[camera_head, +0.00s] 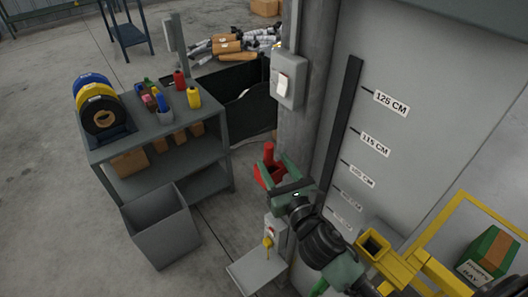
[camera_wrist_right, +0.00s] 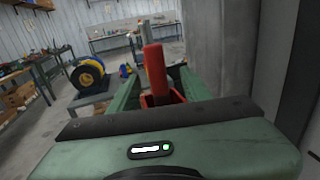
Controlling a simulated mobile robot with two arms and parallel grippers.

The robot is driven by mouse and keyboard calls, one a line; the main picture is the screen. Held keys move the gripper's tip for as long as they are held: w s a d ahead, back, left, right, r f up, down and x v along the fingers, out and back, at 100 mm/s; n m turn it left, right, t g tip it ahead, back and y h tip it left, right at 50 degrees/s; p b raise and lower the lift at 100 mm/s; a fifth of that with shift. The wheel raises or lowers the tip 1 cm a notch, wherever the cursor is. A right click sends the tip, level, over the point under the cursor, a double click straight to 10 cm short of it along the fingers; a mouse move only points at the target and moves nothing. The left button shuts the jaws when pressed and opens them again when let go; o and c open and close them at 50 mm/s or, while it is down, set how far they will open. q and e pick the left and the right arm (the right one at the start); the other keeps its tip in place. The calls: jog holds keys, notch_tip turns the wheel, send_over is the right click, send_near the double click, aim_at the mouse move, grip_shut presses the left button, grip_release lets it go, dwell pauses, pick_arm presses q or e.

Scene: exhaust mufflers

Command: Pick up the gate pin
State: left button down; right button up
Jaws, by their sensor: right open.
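A red upright pin (camera_head: 269,152), which I take for the gate pin, stands beside the grey column. In the right wrist view the pin (camera_wrist_right: 154,72) rises between the two green fingers, with red parts (camera_wrist_right: 160,99) low around its base. My right gripper (camera_head: 267,170) is open around it, one finger on each side. I cannot tell whether either finger touches it. The pin's lower end is hidden. My left gripper is not in view.
A grey shelf cart (camera_head: 160,160) with tape rolls (camera_head: 100,108) and bottles stands at left, a grey bin (camera_head: 160,228) before it. A switch box (camera_head: 289,80) hangs on the column. A yellow frame (camera_head: 440,235) and a green carton (camera_head: 487,252) are at right.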

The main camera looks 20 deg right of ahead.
aim_at(271, 159)
jog(key=w, duration=0.2)
jog(key=w+p, duration=0.1)
jog(key=shift+w+a+r, duration=0.1)
jog(key=shift+a+r, duration=0.15)
jog(key=w, duration=0.2)
jog(key=shift+w+a+f+p, duration=0.2)
jog(key=shift+w+p, duration=0.1)
jog(key=shift+w+f, duration=0.1)
jog(key=shift+w, duration=0.25)
jog(key=c, duration=1)
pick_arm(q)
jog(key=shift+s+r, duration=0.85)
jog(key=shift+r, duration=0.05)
pick_arm(e)
grip_shut()
